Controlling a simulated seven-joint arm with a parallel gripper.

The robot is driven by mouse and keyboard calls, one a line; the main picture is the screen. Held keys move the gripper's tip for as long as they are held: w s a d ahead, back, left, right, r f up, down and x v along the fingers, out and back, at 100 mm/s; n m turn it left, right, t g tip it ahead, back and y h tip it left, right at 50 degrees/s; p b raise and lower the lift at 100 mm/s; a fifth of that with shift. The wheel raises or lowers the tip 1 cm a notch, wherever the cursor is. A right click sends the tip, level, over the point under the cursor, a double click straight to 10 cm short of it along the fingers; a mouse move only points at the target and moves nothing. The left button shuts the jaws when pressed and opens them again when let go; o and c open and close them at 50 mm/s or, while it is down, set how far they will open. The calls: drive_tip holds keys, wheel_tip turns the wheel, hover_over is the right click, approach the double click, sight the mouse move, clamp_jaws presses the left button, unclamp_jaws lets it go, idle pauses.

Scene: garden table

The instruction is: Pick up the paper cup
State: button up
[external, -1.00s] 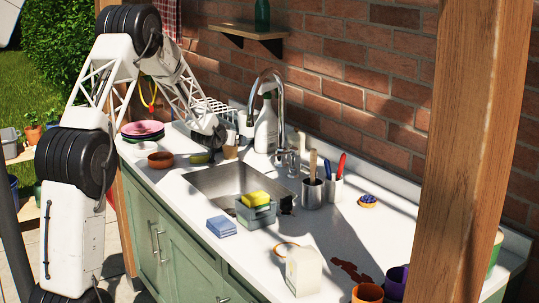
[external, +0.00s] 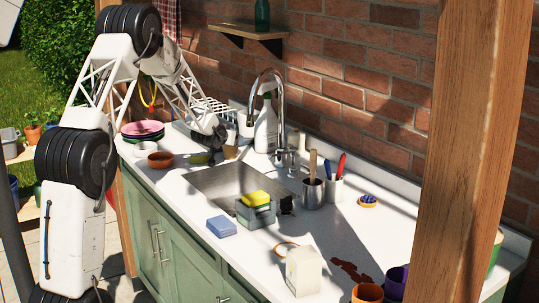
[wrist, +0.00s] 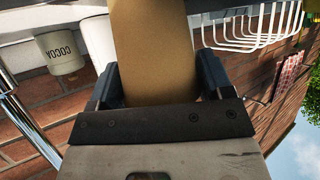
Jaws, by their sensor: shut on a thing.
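The paper cup is a plain tan-brown cup. In the wrist view the paper cup (wrist: 150,45) fills the space between the two dark fingers of my gripper (wrist: 158,85), which is shut on it. In the external view my gripper (external: 219,143) is small and partly hidden by my arm, at the far left end of the counter behind the sink. The cup (external: 230,152) shows there as a small tan patch beside it. I cannot tell whether its base touches the counter.
The faucet (external: 281,95) and a spray bottle (external: 266,128) stand to the right. Pink plates (external: 141,128) and an orange bowl (external: 160,159) are to the left. The sink (external: 215,185) lies in front.

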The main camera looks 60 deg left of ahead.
drive_tip(key=shift+r, duration=0.15)
drive_tip(key=shift+r, duration=0.55)
drive_tip(key=d+f+v, duration=0.2)
drive_tip(key=f+v, duration=0.1)
drive_tip(key=v, duration=1.3)
drive_tip(key=shift+s+f, duration=0.2)
drive_tip(key=shift+s, duration=0.1)
